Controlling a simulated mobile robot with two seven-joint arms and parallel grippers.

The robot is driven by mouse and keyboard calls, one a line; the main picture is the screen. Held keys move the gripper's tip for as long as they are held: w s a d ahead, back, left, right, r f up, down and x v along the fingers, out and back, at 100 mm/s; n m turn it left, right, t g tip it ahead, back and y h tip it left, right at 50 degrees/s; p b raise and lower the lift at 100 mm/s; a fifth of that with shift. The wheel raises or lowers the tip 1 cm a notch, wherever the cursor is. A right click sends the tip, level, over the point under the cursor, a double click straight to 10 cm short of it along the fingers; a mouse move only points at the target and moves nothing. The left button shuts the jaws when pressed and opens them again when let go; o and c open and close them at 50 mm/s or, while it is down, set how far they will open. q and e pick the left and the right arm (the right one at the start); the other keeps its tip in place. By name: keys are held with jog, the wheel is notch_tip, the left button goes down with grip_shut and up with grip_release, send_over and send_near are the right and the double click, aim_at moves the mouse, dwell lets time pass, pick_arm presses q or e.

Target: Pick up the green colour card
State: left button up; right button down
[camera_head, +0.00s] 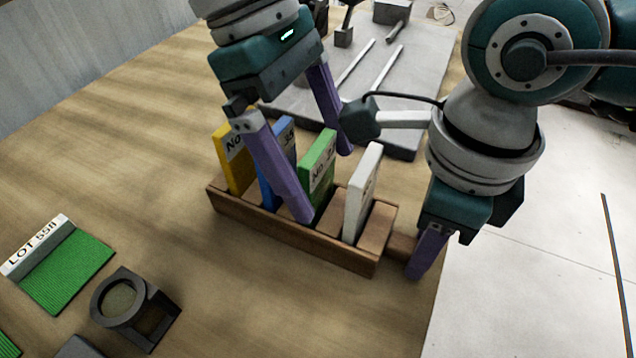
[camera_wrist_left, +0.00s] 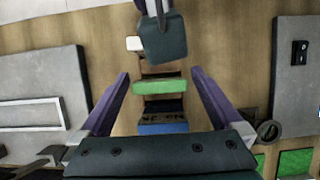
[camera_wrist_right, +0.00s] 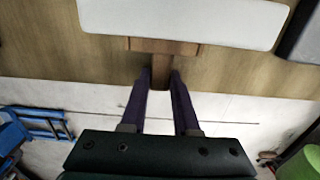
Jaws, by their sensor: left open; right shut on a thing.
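The green colour card (camera_head: 319,165) stands upright in a slot of the wooden rack (camera_head: 290,232), between a blue card (camera_head: 284,140) and a white card (camera_head: 361,190). A yellow card (camera_head: 229,170) stands at the rack's left end. My left gripper (camera_head: 322,183) is open, with one finger on each side of the green card. In the left wrist view the green card (camera_wrist_left: 160,86) lies between the spread fingers, with gaps on both sides. My right gripper (camera_wrist_right: 160,75) is shut on the wooden tab (camera_wrist_right: 161,60) at the rack's right end.
A grey board (camera_head: 425,75) with rods and tools lies behind the rack. A white surface (camera_head: 540,270) lies to the right.

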pick_arm(q)
jog(key=c, duration=1.3)
notch_tip(320, 180, up, 10)
jog(key=shift+r, duration=0.1)
jog(key=shift+c, duration=0.2)
pick_arm(e)
jog(key=c, duration=0.6)
grip_release()
